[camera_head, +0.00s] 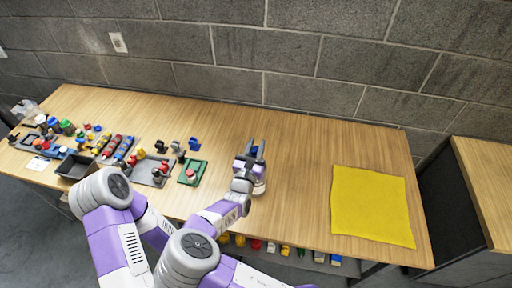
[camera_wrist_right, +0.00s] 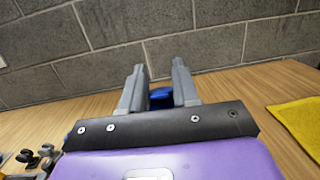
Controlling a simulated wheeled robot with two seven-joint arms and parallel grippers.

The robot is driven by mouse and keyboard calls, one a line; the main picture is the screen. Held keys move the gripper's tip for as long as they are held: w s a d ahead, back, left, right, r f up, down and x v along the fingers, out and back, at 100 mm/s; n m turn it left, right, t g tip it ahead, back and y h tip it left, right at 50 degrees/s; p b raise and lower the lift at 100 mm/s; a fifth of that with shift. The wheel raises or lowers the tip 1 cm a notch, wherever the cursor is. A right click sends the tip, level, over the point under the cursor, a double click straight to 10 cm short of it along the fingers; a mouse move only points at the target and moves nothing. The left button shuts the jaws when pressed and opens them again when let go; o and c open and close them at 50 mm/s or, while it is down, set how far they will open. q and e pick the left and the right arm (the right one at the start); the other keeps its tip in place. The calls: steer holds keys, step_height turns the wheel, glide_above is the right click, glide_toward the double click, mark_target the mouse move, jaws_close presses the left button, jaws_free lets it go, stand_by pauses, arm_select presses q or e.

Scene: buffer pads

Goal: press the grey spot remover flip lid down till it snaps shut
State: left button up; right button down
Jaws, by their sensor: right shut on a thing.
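My right gripper (camera_head: 255,146) is over the middle of the wooden table, its fingers pointing toward the wall. In the right wrist view its two grey fingers (camera_wrist_right: 159,78) stand a little apart with a blue thing (camera_wrist_right: 161,98) between them. The blue thing also shows between the fingers in the head view (camera_head: 254,152). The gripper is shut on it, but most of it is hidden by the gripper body. I cannot make out a grey flip lid or tell whether it is up or down. My left gripper is not in view.
A yellow cloth (camera_head: 372,205) lies flat on the right of the table (camera_head: 300,150). A green pad (camera_head: 201,168), a grey tray (camera_head: 148,178), a dark bin (camera_head: 76,167) and many small coloured items crowd the left. The table is bare between gripper and cloth. A block wall stands behind.

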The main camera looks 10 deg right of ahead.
mark_target(254, 152)
steer(key=c, duration=0.9)
jaws_free()
steer(key=shift+v, duration=3.8)
steer(key=shift+c, duration=0.2)
